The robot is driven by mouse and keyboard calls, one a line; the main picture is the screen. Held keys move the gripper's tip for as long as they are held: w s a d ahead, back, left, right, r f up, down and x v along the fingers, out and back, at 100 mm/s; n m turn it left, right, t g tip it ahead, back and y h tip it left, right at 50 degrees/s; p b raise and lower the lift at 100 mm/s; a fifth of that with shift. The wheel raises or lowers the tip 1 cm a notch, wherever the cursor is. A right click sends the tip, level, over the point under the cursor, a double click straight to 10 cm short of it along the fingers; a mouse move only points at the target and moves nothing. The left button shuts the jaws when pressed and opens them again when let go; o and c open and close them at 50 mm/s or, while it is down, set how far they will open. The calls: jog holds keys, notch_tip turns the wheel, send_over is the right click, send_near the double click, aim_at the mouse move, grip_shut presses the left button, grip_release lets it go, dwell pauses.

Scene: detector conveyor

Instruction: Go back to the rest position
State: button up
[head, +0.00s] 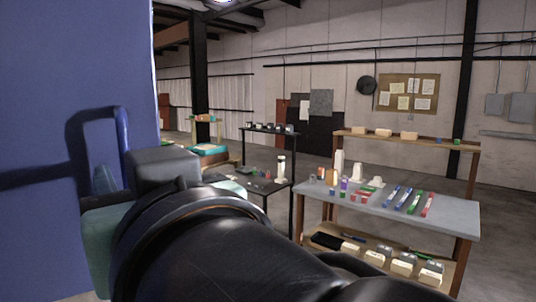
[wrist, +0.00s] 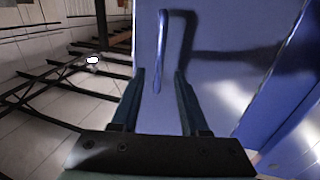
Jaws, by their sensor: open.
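My gripper (wrist: 160,76) is open, its two dark fingers spread apart with nothing held between them. It points at a large blue panel (wrist: 215,85) with a blue bar handle (wrist: 163,50). The handle's lower end shows between the fingers in the wrist view; I cannot tell whether they touch it. In the head view my dark arm fills the lower middle and reaches left to the blue panel (head: 65,235), beside the handle (head: 123,135). The fingers are mostly hidden there.
A grey-topped workbench (head: 455,222) with colored strips and small parts stands at right, with boxes on its lower shelf. A dark rack (head: 292,170) with small items stands behind. A corkboard (head: 408,80) hangs on the back wall. Open floor shows between the back wall and the furniture.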

jog(key=shift+v, duration=1.05)
jog(key=d+r+m+t+h+b, duration=0.2)
jog(key=d+r+m+t+h, duration=0.5)
jog(key=d+t+h, duration=0.4)
jog(key=d+m+t, duration=0.1)
jog(key=t, duration=0.1)
jog(key=shift+s+d+t+h, duration=0.3)
jog(key=shift+t+h, duration=0.1)
